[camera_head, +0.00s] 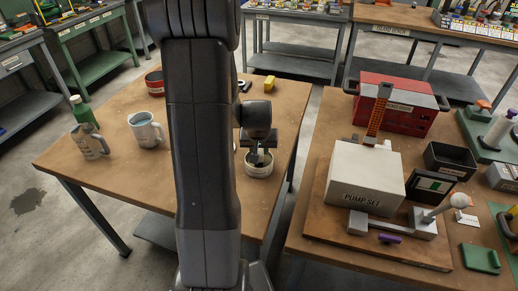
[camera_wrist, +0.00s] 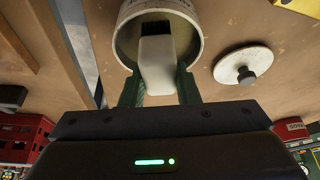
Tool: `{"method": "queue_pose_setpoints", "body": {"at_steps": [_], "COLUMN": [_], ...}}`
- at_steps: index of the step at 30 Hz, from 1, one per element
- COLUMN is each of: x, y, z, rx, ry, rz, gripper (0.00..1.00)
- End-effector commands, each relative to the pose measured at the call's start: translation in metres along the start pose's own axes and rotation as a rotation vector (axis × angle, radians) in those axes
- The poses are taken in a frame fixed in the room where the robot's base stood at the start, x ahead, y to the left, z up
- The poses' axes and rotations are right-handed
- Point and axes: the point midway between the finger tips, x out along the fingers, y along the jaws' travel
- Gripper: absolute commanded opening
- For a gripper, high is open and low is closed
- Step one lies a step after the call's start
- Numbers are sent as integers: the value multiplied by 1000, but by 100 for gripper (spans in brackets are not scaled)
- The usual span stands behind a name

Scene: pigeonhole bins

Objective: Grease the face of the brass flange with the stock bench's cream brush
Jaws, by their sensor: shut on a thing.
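My gripper (camera_head: 258,150) is low over the left wooden bench, at a pale round tub (camera_head: 259,168). In the wrist view its green fingers (camera_wrist: 160,92) are shut on the cream brush (camera_wrist: 157,62). The brush's dark bristles (camera_wrist: 167,24) are at the mouth of the tub (camera_wrist: 127,40), within its rim as seen from the wrist. I cannot tell whether they touch the contents. I cannot make out a brass flange in either view.
A round lid with a dark knob (camera_wrist: 243,66) lies beside the tub. A mug (camera_head: 146,130), a jug (camera_head: 91,143) and a green bottle (camera_head: 82,112) stand left. The right bench holds a white PUMP SET box (camera_head: 365,180) and a red toolbox (camera_head: 400,108).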

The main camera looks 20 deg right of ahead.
Motion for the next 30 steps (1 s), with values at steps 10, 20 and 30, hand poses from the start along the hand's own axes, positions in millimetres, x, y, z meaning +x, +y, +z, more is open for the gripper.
{"method": "queue_pose_setpoints", "body": {"at_steps": [10,20,30], "x": [-21,-45,-66], "y": [0,0,0], "z": [-9,-19,-27], "rx": [0,0,0], "ry": [1,1,1], "rz": [0,0,0], "gripper": [0,0,0]}}
